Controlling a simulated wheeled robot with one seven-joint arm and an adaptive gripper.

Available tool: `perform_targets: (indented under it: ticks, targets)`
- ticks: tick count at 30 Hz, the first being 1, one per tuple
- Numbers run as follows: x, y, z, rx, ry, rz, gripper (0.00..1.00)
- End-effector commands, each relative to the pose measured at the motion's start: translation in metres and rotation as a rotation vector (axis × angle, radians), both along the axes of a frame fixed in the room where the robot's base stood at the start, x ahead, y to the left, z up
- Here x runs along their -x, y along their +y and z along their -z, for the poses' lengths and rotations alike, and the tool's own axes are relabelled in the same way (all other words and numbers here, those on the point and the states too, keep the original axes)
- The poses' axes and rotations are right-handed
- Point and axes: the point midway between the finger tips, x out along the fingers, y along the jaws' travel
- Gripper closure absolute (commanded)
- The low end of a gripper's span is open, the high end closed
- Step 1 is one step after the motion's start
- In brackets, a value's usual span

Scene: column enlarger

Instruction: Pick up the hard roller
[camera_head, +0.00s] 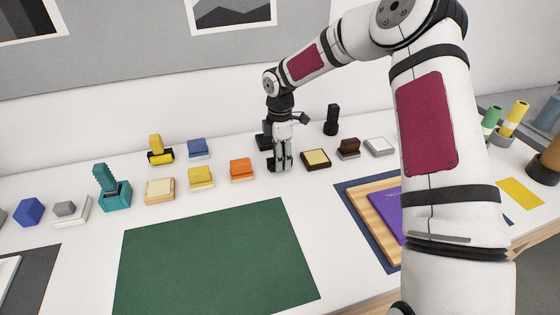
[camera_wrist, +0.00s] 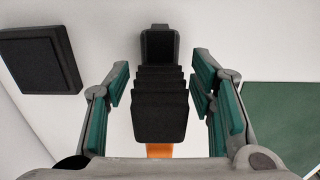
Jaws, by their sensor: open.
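My gripper (camera_wrist: 160,95) is open, with one teal-padded finger on each side of a black ribbed piece (camera_wrist: 160,108). This piece may be the hard roller, but no label confirms it. It lies between the fingers in the wrist view, with gaps visible on both sides. In the head view my gripper (camera_head: 281,164) points down near the table, right of the orange block (camera_head: 242,170), and mostly hides what is beneath it. A teal piece with a jagged upright handle (camera_head: 112,187) stands farther left.
A dark brown cream-topped block (camera_head: 316,159) stands close on the right, with a black upright piece (camera_head: 332,120) behind. A black square-topped object (camera_wrist: 40,60) shows at upper left in the wrist view. The green mat (camera_head: 215,260) in front is clear.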

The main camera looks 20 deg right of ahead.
Motion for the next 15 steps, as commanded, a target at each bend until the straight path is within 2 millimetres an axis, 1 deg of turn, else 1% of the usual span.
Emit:
perform_targets:
  ticks: [2,3,5,6,8,9,15]
  targets:
    - [-0.0002,0.0001,-0.0002,0.000,0.000,0.000,0.50]
    - [-0.0002,0.0002,-0.0003,0.000,0.000,0.000,0.55]
    - [-0.0002,0.0002,-0.0004,0.000,0.000,0.000,0.68]
    - [-0.0002,0.0002,-0.0004,0.000,0.000,0.000,0.77]
    - [-0.0001,0.0002,-0.0005,0.000,0.000,0.000,0.91]
    - [-0.0002,0.0002,-0.0005,0.000,0.000,0.000,1.00]
    - [-0.0005,0.0003,-0.0011,0.000,-0.002,0.000,1.00]
